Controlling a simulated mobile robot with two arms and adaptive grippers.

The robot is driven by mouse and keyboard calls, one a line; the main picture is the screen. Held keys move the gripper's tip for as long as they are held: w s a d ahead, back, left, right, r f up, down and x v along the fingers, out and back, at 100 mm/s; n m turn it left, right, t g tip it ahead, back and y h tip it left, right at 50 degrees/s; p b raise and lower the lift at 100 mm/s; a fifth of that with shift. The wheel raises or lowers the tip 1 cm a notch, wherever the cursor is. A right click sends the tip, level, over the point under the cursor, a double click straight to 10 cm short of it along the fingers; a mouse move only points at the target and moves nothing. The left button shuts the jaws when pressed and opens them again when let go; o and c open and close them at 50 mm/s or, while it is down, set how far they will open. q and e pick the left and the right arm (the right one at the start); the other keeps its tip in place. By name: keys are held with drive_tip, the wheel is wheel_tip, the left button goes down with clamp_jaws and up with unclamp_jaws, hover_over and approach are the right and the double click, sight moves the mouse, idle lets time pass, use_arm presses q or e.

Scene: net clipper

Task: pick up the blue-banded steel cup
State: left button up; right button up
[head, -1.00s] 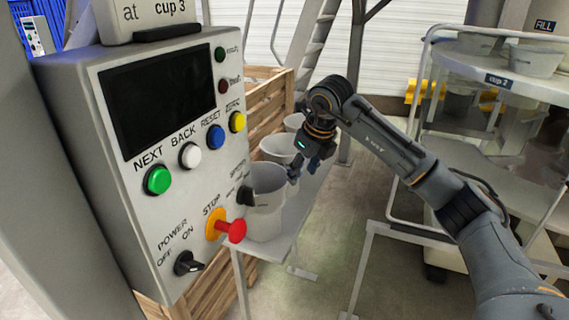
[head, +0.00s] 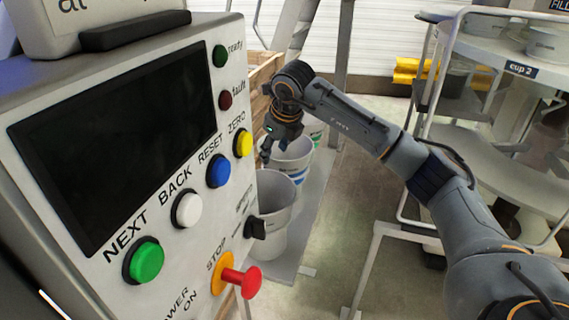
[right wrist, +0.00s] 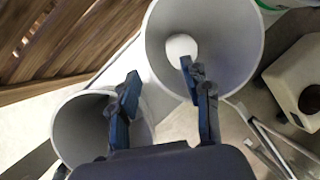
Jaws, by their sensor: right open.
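The blue-banded steel cup (head: 292,163) stands in a row on a narrow bench, between a plain grey cup in front and a green-banded cup (head: 314,131) behind. Its blue marks show on its right side; my gripper hides part of its left. My right gripper (head: 266,158) is open and points down at its near-left rim. In the right wrist view, the middle cup (right wrist: 228,25) has a round white thing inside. One finger of the gripper (right wrist: 160,76) overlaps that cup's mouth, the other lies outside it. I cannot tell whether they touch. My left gripper is out of view.
The plain grey cup (head: 270,215) stands close in front. A control panel (head: 110,115) with buttons fills the left. A rack labelled cup 2 (head: 490,55) stands right, with open floor between.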

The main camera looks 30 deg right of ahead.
sight(270, 169)
drive_tip(key=x, duration=0.3)
drive_tip(key=shift+w+f, duration=0.25)
drive_tip(key=shift+f, duration=0.05)
wheel_tip(270, 169, down, 3)
drive_tip(key=shift+w+a+r+p, duration=0.1)
drive_tip(key=shift+a+r+p, duration=0.1)
drive_tip(key=shift+p, duration=0.4)
drive_tip(key=shift+x, duration=1.1)
drive_tip(key=shift+w+d+f, duration=0.1)
drive_tip(key=shift+w+f, duration=0.05)
drive_tip(key=shift+f, duration=0.1)
drive_tip(key=shift+c, duration=0.9)
clamp_jaws()
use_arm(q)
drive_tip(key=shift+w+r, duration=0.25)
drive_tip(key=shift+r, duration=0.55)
use_arm(e)
drive_tip(key=shift+r, duration=0.1)
